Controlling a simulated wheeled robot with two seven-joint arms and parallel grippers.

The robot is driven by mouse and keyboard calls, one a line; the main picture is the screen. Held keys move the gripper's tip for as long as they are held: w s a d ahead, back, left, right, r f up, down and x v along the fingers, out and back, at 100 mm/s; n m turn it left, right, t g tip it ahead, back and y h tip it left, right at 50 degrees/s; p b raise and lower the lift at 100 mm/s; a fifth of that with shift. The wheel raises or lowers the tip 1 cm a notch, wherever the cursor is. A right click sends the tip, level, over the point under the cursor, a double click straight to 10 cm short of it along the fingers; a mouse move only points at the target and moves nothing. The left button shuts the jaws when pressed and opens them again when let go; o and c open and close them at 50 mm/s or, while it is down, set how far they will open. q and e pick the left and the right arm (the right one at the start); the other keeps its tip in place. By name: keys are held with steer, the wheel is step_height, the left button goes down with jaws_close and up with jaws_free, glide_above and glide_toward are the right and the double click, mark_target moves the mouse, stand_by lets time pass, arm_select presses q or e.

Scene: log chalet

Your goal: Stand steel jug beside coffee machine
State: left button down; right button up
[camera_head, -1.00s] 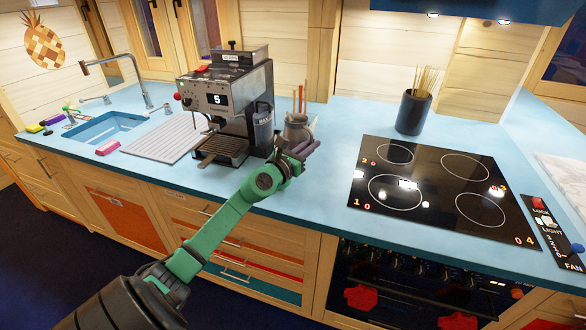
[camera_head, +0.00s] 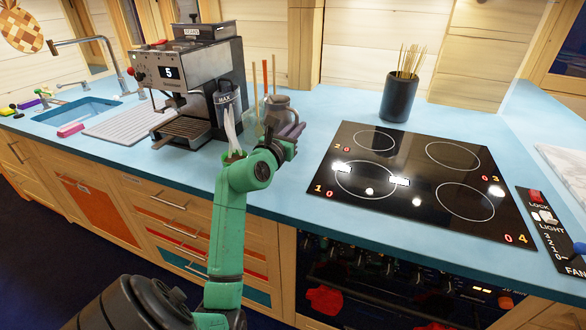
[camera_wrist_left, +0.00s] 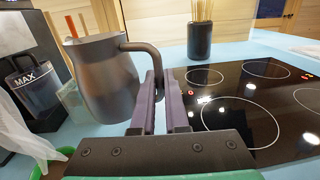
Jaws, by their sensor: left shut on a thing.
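The steel jug (camera_head: 276,110) is a grey metal pitcher, right of the coffee machine (camera_head: 190,82) and apart from it. It looks upright in the left wrist view (camera_wrist_left: 102,78), with its handle toward my fingers. My left gripper (camera_head: 292,132) is shut on the jug's handle; its purple fingers (camera_wrist_left: 164,98) show in the left wrist view. My right gripper is not in view.
A container marked MAX (camera_head: 227,108) stands at the machine's right side. Pale leaf-like pieces (camera_head: 231,130) rise beside my wrist. Thin sticks (camera_head: 265,78) stand behind the jug. The black hob (camera_head: 420,180) and a dark pot of sticks (camera_head: 399,98) are to the right.

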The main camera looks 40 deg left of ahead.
arm_select(q)
step_height(320, 180, down, 14)
steer(key=b, duration=0.4)
steer(key=shift+w+d, duration=0.1)
steer(key=shift+r, duration=0.1)
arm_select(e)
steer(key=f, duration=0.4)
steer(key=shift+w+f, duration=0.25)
arm_select(q)
steer(key=c, duration=0.9)
jaws_free()
steer(key=shift+f, duration=0.2)
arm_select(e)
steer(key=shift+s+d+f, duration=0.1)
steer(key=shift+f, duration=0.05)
